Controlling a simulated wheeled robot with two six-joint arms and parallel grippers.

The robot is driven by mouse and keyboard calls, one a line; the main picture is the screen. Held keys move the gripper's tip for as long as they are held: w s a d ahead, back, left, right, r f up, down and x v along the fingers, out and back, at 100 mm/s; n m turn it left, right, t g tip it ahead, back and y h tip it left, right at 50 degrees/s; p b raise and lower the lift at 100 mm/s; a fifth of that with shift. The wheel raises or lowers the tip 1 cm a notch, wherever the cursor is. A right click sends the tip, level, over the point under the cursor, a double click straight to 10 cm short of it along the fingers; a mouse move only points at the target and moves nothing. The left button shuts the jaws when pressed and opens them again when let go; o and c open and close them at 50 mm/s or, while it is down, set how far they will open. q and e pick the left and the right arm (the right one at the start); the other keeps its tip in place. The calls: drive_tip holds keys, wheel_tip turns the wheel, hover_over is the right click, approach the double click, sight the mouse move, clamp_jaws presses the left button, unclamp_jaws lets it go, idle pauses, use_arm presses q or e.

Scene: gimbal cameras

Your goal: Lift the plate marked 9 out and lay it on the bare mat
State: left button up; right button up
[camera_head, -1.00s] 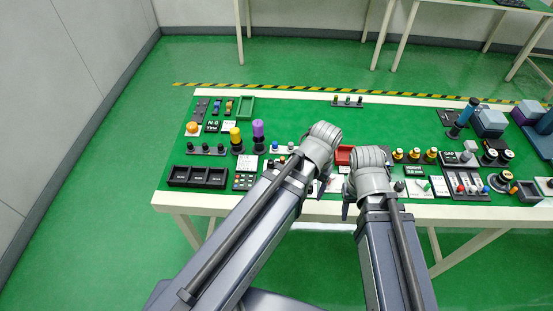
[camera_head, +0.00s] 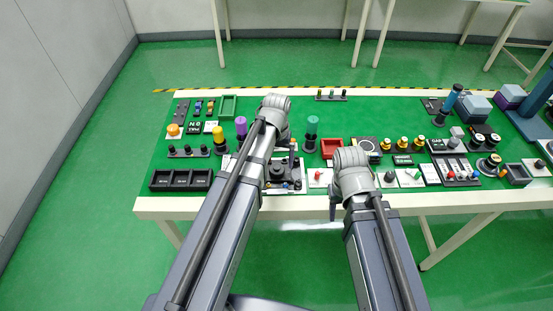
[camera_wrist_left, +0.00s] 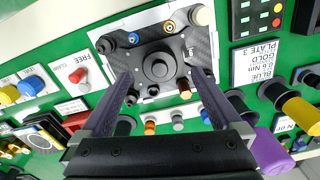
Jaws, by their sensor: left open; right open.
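A dark plate with a round black central knob (camera_wrist_left: 158,68) sits on a white-edged base in the left wrist view, with several coloured pegs around it. It also shows in the head view (camera_head: 284,171), partly behind my left arm. In the head view my left gripper (camera_head: 291,147) hangs near the plate. My right gripper (camera_head: 333,208) is open near the table's front edge. I cannot pick out the bare mat.
A sign reading PLATE 3, GOLD, BLUE (camera_wrist_left: 257,60) and a FREE CLAMP card (camera_wrist_left: 77,70) flank the plate. A green cylinder (camera_head: 312,128) and red tray (camera_head: 332,147) stand behind. A black compartment tray (camera_head: 181,180) is at left.

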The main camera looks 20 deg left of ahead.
sight(277, 167)
use_arm(q)
wheel_tip(277, 167, down, 5)
drive_tip(key=b, duration=0.4)
drive_tip(key=shift+c, duration=0.4)
clamp_jaws()
drive_tip(key=shift+r, duration=0.15)
idle(0.3)
drive_tip(key=shift+r+p, duration=4.35)
drive_tip(key=shift+p, duration=0.2)
